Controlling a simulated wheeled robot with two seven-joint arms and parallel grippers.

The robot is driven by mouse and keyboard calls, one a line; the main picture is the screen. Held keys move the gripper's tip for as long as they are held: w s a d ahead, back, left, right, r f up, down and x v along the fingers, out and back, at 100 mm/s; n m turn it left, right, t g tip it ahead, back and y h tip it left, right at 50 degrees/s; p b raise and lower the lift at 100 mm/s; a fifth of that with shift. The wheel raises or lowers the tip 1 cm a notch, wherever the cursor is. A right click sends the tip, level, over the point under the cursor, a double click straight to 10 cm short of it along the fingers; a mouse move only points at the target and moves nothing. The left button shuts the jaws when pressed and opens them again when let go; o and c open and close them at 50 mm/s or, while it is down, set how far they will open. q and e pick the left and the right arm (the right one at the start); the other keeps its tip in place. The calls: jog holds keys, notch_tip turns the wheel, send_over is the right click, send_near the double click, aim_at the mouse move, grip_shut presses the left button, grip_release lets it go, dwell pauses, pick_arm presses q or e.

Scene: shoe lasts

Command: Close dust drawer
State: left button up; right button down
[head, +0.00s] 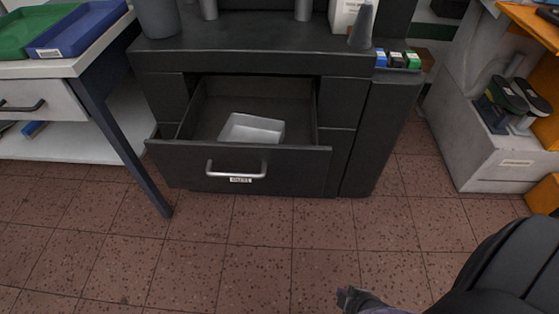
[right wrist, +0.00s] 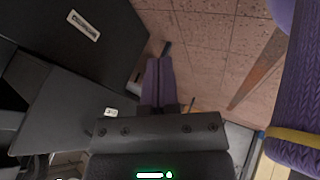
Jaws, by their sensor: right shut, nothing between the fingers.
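The dust drawer (head: 290,170) is pulled out from the dark machine cabinet in the head view. Its front panel carries a silver bar handle (head: 236,171) and a small white label. A pale tray (head: 251,129) sits inside the open drawer. My right gripper (head: 347,298) shows at the bottom of the head view, in front of the cabinet and apart from the drawer. It is shut and empty; its fingers also show in the right wrist view (right wrist: 160,75). My left gripper is in neither view.
A workbench (head: 100,50) with green and blue trays stands at the left, its dark leg (head: 125,150) close to the drawer's left side. A grey bin (head: 490,150) with shoe soles stands at the right. The tiled floor before the drawer is clear.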

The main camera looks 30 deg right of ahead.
jog(key=w+r+n+t+y, duration=0.1)
jog(key=w+r+n+t, duration=0.35)
jog(key=w+r, duration=0.4)
jog(key=n+t+y, duration=0.3)
jog(key=n+t, duration=0.3)
send_near(270, 152)
jog(key=s+a, duration=0.2)
jog(key=s, duration=0.4)
jog(key=b+x, duration=0.2)
jog(key=x, duration=0.1)
jog(key=d+b+x, duration=0.1)
jog(key=b+x, duration=0.1)
jog(key=x, duration=0.2)
jog(key=d+b+x, duration=0.1)
jog(key=b+x, duration=0.1)
jog(key=x, duration=0.2)
jog(key=shift+w+d+f, duration=0.15)
jog(key=shift+w+f, duration=0.1)
jog(key=shift+w+d+r, duration=0.2)
jog(key=shift+w+d, duration=0.1)
jog(key=shift+w, duration=0.15)
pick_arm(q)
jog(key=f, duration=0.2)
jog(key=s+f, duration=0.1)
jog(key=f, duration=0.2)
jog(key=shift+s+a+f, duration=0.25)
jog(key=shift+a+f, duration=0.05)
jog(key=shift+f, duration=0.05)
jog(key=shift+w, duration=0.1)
